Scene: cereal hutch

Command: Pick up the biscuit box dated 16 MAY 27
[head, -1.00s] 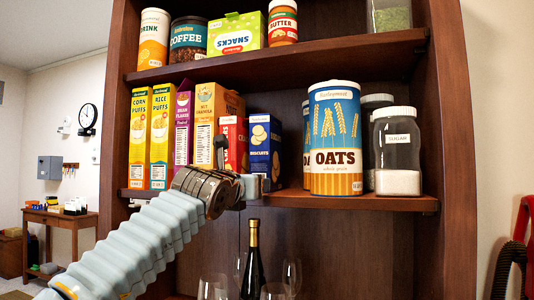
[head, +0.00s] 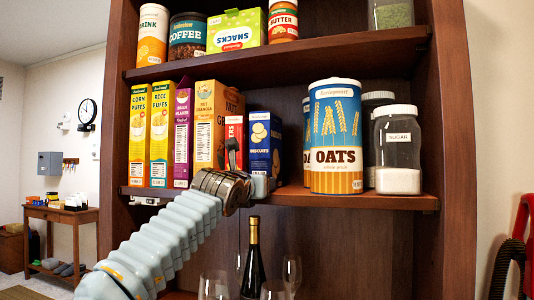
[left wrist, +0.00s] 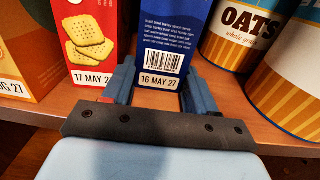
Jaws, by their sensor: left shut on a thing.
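The blue biscuit box (head: 264,142) stands upright on the middle shelf in the head view. In the left wrist view, the blue box (left wrist: 172,45) shows a barcode and the date 16 MAY 27. My left gripper (head: 250,172) is shut on the lower part of this box, with one finger (left wrist: 121,84) on its left side and the other (left wrist: 201,92) on its right side. The red box (left wrist: 88,42) dated 17 MAY 27 stands close on its left, beside the left finger. My right gripper is not in view.
The oats canister (head: 335,138) stands to the right of the blue box with a small gap. Cereal boxes, including an orange nut granola box (head: 205,125), crowd the left. The upper shelf (head: 285,62) is above. A bottle (head: 253,262) and glasses stand below.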

